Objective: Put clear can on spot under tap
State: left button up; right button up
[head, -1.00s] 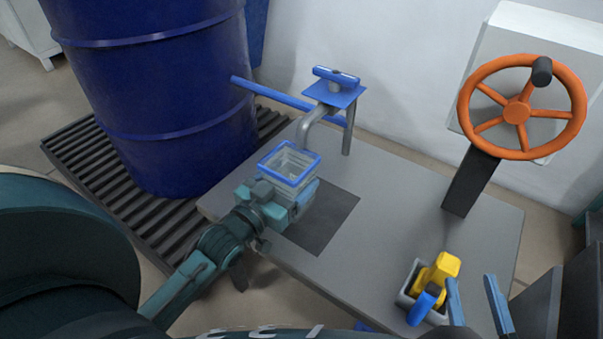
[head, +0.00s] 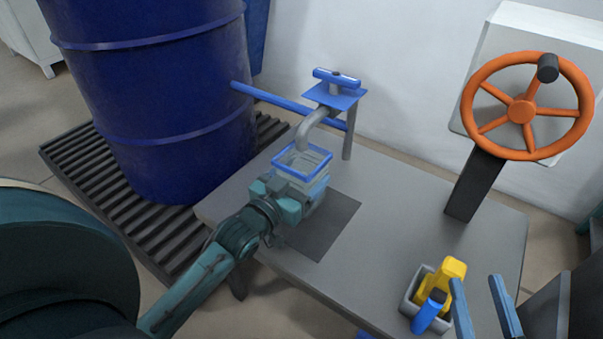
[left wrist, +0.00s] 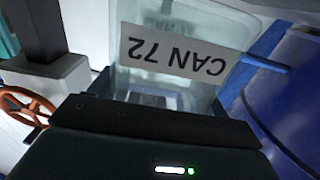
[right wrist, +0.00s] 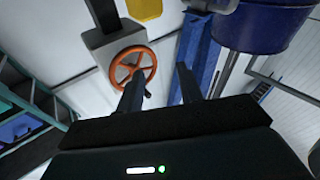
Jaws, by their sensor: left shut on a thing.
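The clear can (head: 312,162) has a blue rim and is upright in the head view. My left gripper (head: 297,196) is shut on it. In the left wrist view the clear can (left wrist: 205,88) fills the upper middle, with a label reading "CAN 72" upside down. The can is close to the tap (head: 318,120), with its rim just below the grey spout. The dark square spot (head: 330,232) lies on the table to the front right of the can. I cannot tell whether the can touches the table. My right gripper (head: 482,305) is open and empty; it also shows in the right wrist view (right wrist: 160,85).
A blue drum (head: 165,90) stands on a slatted grate (head: 80,185) at left. An orange handwheel (head: 522,110) stands at the back right. A grey box (head: 412,292) with yellow and blue items sits near my right gripper. The table's right middle is clear.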

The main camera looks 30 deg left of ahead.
pick_arm(q)
jog(key=shift+f, duration=0.2)
jog(key=o, duration=1.1)
jog(key=shift+s+f, duration=0.1)
jog(key=shift+f, duration=0.1)
jog(key=shift+r, duration=0.55)
jog(key=s+p, duration=0.1)
jog(key=s, duration=0.3)
jog(key=s+a+p, duration=0.1)
jog(key=s, duration=0.3)
jog(key=s+p, duration=0.1)
jog(key=s, duration=0.2)
jog(key=shift+s+a+r, duration=0.25)
jog(key=shift+s+a, duration=0.1)
jog(key=shift+s, duration=0.05)
